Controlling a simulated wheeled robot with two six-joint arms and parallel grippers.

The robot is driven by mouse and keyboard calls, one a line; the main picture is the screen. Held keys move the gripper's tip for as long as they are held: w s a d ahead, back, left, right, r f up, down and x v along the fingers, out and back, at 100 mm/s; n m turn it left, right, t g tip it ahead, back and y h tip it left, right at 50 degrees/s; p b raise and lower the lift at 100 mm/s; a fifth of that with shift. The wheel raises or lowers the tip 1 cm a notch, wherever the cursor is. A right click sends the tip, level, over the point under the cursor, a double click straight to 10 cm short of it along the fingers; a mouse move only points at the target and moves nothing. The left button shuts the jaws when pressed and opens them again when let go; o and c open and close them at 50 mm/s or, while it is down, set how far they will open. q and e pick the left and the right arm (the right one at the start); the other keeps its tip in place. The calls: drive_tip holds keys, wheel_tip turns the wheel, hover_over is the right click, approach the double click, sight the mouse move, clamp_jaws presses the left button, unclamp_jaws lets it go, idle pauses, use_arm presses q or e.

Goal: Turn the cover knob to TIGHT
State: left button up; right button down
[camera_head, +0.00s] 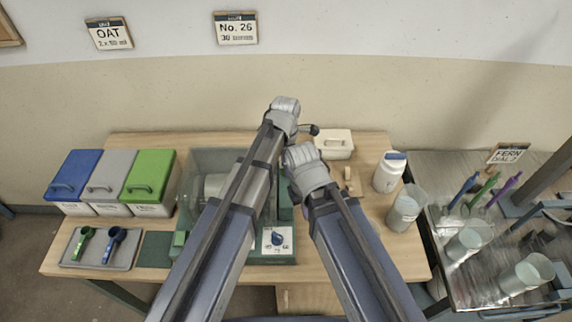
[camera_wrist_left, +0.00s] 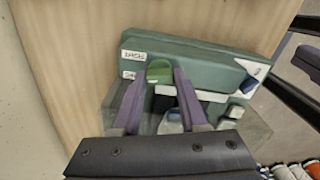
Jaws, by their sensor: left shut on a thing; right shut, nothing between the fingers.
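The green machine has a clear cover (camera_head: 214,160) and stands on the wooden table, partly hidden by my arms. In the left wrist view its green body (camera_wrist_left: 205,62) shows a rounded green knob (camera_wrist_left: 159,69) beside two small white labels (camera_wrist_left: 133,55), too small to read surely. My left gripper (camera_wrist_left: 161,76) is shut on this knob, one finger at each side. In the head view my left gripper (camera_head: 285,108) is at the machine's far right, and its fingers are hidden. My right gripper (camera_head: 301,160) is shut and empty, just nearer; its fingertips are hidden.
A blue dial (camera_head: 278,239) sits on the machine's front panel. Lidded bins (camera_head: 108,180) and a scoop tray (camera_head: 72,255) stand left. A metal table (camera_head: 440,170) adjoins.

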use_arm(q)
clamp_jaws()
drive_tip(key=shift+m, duration=0.3)
drive_tip(key=m, duration=0.3)
drive_tip(key=shift+m, duration=2)
drive_tip(key=o, duration=1)
unclamp_jaws()
